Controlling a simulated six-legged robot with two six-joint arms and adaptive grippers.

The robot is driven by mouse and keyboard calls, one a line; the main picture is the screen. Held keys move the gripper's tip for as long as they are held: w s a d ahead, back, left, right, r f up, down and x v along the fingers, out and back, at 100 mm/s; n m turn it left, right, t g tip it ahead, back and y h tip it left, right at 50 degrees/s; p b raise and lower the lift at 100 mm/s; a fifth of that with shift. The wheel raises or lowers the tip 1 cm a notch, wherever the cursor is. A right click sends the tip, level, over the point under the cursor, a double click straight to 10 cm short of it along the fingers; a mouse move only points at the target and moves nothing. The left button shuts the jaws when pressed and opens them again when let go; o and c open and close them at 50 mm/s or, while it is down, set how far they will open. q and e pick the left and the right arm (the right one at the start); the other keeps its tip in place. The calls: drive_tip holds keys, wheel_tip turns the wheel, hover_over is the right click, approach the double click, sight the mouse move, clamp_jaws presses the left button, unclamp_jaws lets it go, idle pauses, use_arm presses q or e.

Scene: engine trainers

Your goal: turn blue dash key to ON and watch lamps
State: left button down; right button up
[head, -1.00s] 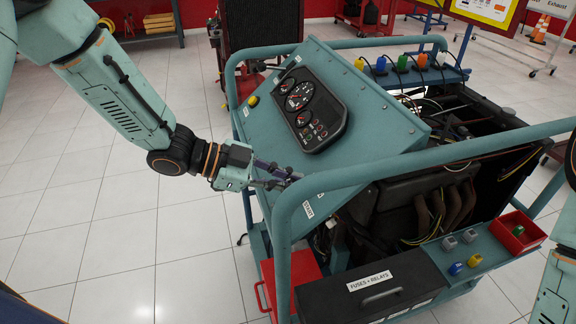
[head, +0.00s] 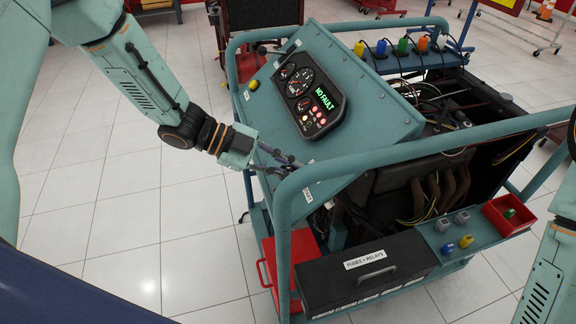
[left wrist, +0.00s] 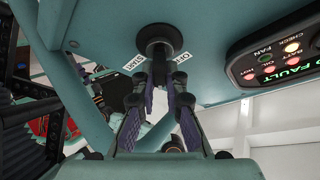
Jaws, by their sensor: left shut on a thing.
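My left gripper (head: 284,164) is at the lower left corner of the sloping blue-green dash panel (head: 345,75). In the left wrist view its fingers (left wrist: 166,88) are shut on the dash key, which sits at a dark round key switch (left wrist: 158,42). The fingers hide the key, so its blue colour and exact angle cannot be told. Labels stand beside the switch. The black gauge cluster (head: 313,97) shows a green NO FAULT display (head: 324,98) and lit lamps (head: 317,115). In the left wrist view several lamps (left wrist: 269,69) glow red, with CHECK whitish.
A teal tube rail (head: 420,150) runs in front of the panel. A black FUSES + RELAYS box (head: 368,275), a red tray (head: 508,215) and coloured connectors (head: 466,242) are on the near side. Open tiled floor (head: 110,230) lies to the left.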

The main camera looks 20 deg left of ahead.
use_arm(q)
drive_tip(key=shift+s, duration=0.1)
drive_tip(key=c, duration=1.4)
unclamp_jaws()
drive_tip(key=v, duration=1.2)
drive_tip(key=shift+a, duration=0.1)
